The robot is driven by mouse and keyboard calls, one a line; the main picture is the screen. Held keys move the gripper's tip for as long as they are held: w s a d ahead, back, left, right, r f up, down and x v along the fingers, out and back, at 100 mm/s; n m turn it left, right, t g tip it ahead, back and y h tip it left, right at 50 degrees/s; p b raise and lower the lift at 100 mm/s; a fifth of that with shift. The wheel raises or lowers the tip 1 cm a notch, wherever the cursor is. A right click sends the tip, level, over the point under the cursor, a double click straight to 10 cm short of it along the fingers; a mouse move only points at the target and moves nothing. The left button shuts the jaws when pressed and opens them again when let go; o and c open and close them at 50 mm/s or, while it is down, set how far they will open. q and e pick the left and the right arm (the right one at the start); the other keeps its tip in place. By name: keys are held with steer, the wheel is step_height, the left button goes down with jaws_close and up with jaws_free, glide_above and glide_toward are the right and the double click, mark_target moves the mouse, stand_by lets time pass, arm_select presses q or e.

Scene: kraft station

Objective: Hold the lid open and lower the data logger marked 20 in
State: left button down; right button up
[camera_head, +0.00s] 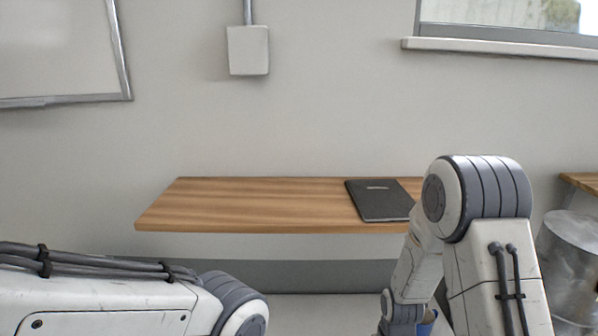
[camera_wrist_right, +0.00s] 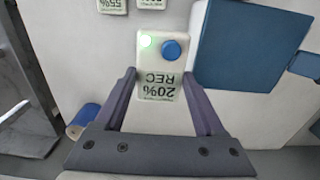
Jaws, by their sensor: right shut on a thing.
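The data logger marked 20 (camera_wrist_right: 161,68) is a small white block with a blue round button, a lit green light and the text "20% REC", upside down in the right wrist view. My right gripper (camera_wrist_right: 159,82) is shut on it, one finger at each side. A dark blue flat-faced thing (camera_wrist_right: 240,45) lies to the right of the logger in that view; I cannot tell whether it is the lid or part of the box. In the head view my right arm bends down out of the frame. My left arm shows at the lower left; its gripper is out of view.
Two more white labelled blocks show at the top of the wrist view, one marked 55% (camera_wrist_right: 112,5). A blue cylinder (camera_wrist_right: 86,116) is at lower left. In the head view, a wooden shelf (camera_head: 250,205) bears a black folder (camera_head: 380,200); its left part is clear.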

steer(key=r+p, duration=0.1)
steer(key=s+d+r+p, duration=0.1)
steer(key=r, duration=0.1)
steer(key=d+r+p, duration=0.1)
steer(key=shift+s+r, duration=0.3)
steer(key=shift+s, duration=0.1)
steer(key=shift+s+d+f, duration=0.1)
steer(key=shift+s+f, duration=0.05)
steer(key=shift+f, duration=0.05)
step_height(320, 180, down, 4)
steer(key=b, duration=0.3)
steer(key=shift+f+b, duration=0.35)
steer(key=shift+b, duration=0.2)
stand_by(0.7)
